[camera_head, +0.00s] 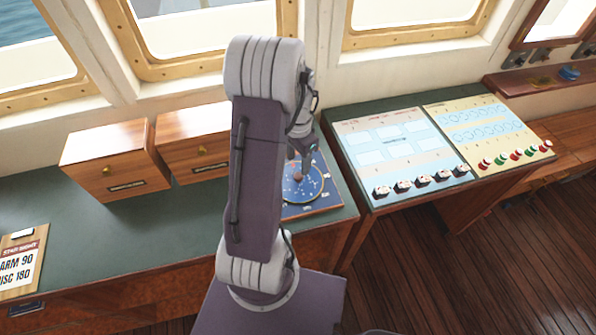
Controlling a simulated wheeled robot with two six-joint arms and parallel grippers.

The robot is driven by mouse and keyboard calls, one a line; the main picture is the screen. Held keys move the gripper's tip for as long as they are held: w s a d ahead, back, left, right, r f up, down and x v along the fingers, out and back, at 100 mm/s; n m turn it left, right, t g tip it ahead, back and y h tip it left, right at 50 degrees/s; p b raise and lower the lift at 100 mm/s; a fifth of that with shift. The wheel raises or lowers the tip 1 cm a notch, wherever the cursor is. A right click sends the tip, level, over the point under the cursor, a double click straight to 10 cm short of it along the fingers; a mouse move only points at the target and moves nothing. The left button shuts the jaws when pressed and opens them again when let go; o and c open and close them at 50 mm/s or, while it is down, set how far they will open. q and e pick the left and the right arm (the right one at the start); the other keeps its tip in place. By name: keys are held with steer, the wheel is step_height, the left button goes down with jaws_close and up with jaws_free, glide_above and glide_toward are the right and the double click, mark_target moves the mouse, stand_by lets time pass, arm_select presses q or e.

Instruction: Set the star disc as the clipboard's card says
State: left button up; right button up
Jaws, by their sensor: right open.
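The star disc (312,186) is a round blue disc with pale markings on a blue square board (329,203) on the green counter. My right arm covers its left part, so its setting cannot be read. My right gripper (299,172) is over the disc, open, around or just above a small brownish knob; contact cannot be told. The clipboard (22,262) lies at the far left, cut by the frame edge. Its card is headed "STAR SIGHT" and shows "ARM 90" and "ISC 180", the first letters cut off. My left gripper is not in view.
Two wooden drawer boxes (117,160) (196,142) stand at the back of the green counter (150,235). A sloped console (395,150) with switches and coloured buttons is at the right. Windows line the back wall. The counter between clipboard and my arm is clear.

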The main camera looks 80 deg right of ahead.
mark_target(299, 175)
step_height(299, 175, down, 7)
steer(key=shift+r, duration=0.2)
jaws_close()
steer(key=shift+d, duration=0.1)
stand_by(1.2)
